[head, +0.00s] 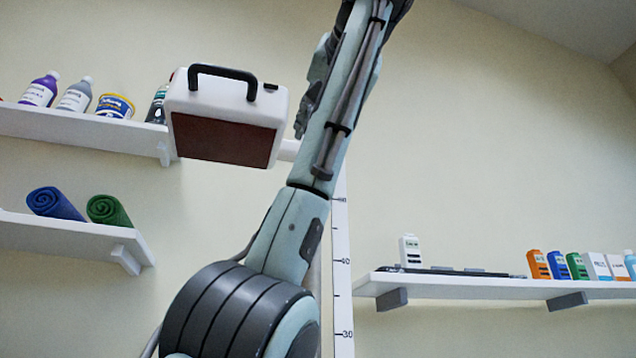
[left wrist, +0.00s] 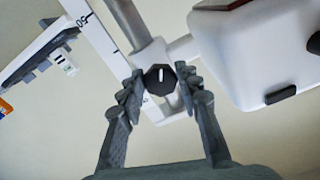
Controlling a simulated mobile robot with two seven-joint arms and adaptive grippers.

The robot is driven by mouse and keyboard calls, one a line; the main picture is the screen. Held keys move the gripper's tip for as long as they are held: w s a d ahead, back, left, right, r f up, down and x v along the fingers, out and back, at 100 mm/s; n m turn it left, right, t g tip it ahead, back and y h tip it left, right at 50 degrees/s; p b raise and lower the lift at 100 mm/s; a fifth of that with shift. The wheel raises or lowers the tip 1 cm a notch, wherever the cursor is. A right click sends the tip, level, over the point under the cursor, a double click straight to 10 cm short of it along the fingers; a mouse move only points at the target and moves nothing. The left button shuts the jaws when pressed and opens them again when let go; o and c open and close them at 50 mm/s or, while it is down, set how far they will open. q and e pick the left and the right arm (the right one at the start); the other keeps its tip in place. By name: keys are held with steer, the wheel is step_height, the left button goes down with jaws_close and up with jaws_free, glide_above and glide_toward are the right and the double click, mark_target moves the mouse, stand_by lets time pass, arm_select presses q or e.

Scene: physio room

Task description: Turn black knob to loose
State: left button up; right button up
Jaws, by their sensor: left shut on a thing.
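The black knob (left wrist: 160,80) shows in the left wrist view, with a white mark on its face running nearly straight up in the picture. It sits on a pale bracket (left wrist: 158,52) beside a white lamp-like box. My left gripper (left wrist: 160,83) has one finger on each side of the knob and is shut on it. In the head view the white box (head: 180,98) has a black handle and a dark red panel. My right gripper is in neither view.
Wall shelves at the left hold bottles, a tub (head: 115,106) and rolled mats (head: 54,203). A right shelf (head: 470,286) holds small boxes and bottles. A white ruler strip (head: 343,285) runs up the wall behind my arm. The upper right wall is bare.

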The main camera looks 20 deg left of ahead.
arm_select(q)
steer(key=o, duration=1.2)
steer(key=shift+c, duration=0.2)
steer(key=v, duration=0.7)
steer(key=shift+s+d, duration=0.15)
steer(key=shift+s, duration=0.1)
